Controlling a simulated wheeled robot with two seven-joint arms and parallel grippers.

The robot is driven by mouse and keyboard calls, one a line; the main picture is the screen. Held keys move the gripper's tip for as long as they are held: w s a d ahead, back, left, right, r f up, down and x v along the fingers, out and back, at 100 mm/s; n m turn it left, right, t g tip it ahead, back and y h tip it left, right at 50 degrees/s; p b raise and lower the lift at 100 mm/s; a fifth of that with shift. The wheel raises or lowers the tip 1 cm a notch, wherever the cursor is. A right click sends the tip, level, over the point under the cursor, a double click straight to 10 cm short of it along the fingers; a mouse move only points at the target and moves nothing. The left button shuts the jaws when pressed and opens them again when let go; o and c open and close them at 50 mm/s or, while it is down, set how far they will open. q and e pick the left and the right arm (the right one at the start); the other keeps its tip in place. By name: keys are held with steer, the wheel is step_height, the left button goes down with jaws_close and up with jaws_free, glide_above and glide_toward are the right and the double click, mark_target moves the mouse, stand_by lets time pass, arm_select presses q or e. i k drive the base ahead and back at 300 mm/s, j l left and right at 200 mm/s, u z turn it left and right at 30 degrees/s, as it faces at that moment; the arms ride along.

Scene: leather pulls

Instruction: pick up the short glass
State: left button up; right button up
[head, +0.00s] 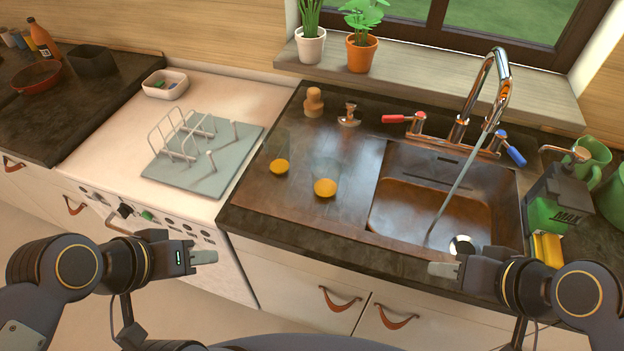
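Two clear glasses with orange at the bottom stand on the dark counter left of the sink. One glass (279,166) is further left and back; the other glass (325,187) is nearer the sink. Their walls are so faint that I cannot tell for sure which is the short one. My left gripper (205,257) is in front of the white cabinet, apart from the glasses and nearer to me. My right gripper (443,269) is by the sink's front edge, to the right of both glasses. Nothing shows in either gripper; their finger gaps cannot be made out.
Water runs from the tap (498,75) into the sink (400,205). A wire rack on a grey mat (208,182) stands left of the glasses. A wooden stopper-like object (313,102) is behind them. A dark dispenser (558,195) stands right. Counter in front of the glasses is clear.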

mark_target(326, 173)
steer(key=j+z, duration=0.3)
steer(key=j, duration=0.45)
steer(key=j+z, duration=0.25)
steer(key=j, duration=0.5)
